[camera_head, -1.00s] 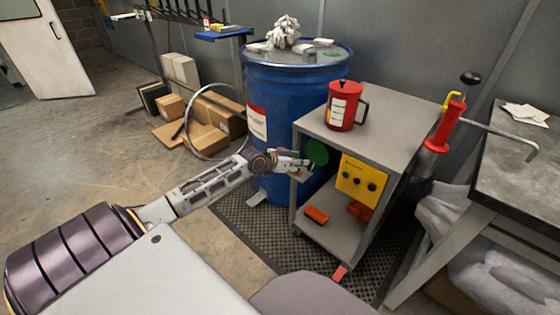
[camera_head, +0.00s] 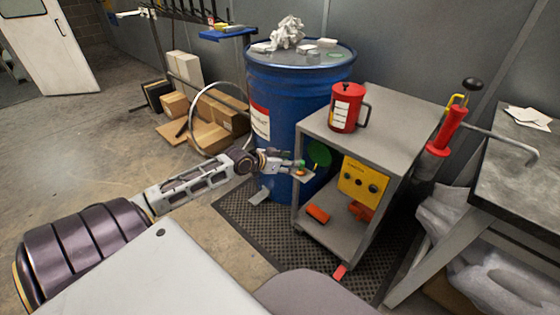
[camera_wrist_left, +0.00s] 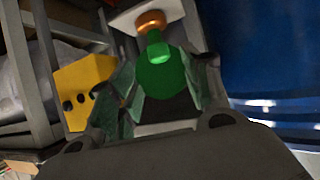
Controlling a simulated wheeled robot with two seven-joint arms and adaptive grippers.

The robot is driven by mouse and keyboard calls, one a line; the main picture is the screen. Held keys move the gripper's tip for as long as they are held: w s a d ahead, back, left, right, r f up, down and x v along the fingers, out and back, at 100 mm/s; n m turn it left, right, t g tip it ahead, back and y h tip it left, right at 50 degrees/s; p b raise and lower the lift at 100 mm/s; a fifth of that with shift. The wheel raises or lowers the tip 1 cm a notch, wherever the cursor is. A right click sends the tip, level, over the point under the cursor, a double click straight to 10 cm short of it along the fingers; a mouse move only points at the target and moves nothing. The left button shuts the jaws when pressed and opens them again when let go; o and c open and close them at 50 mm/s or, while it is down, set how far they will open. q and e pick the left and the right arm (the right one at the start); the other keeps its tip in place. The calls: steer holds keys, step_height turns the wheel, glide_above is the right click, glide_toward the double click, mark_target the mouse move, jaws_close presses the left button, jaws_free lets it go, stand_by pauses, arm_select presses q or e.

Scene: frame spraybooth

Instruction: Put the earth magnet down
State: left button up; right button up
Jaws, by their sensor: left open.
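The earth magnet (camera_head: 300,164) appears as a small green piece with a copper-coloured end, at a small pale plate (camera_head: 303,177) on the left side of the grey cart. In the left wrist view its round green body (camera_wrist_left: 161,78) and narrower green neck point at a copper disc (camera_wrist_left: 152,21) over the pale plate (camera_wrist_left: 120,20). My left gripper (camera_head: 292,165) is open there, with a finger on each side of the green body in the wrist view (camera_wrist_left: 167,72). I cannot tell whether the fingers touch it. My right gripper is not in view.
The grey cart (camera_head: 388,122) carries a red can (camera_head: 346,106) on top and a yellow box (camera_head: 362,179) below. A green disc (camera_head: 319,154) is beside the plate. A blue drum (camera_head: 285,95) stands close behind. A workbench (camera_head: 520,160) is at right.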

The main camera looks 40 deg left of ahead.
arm_select(q)
steer(key=p+v, duration=0.1)
steer(key=v, duration=0.3)
steer(key=shift+s+r, duration=0.15)
steer(key=shift+s, duration=0.05)
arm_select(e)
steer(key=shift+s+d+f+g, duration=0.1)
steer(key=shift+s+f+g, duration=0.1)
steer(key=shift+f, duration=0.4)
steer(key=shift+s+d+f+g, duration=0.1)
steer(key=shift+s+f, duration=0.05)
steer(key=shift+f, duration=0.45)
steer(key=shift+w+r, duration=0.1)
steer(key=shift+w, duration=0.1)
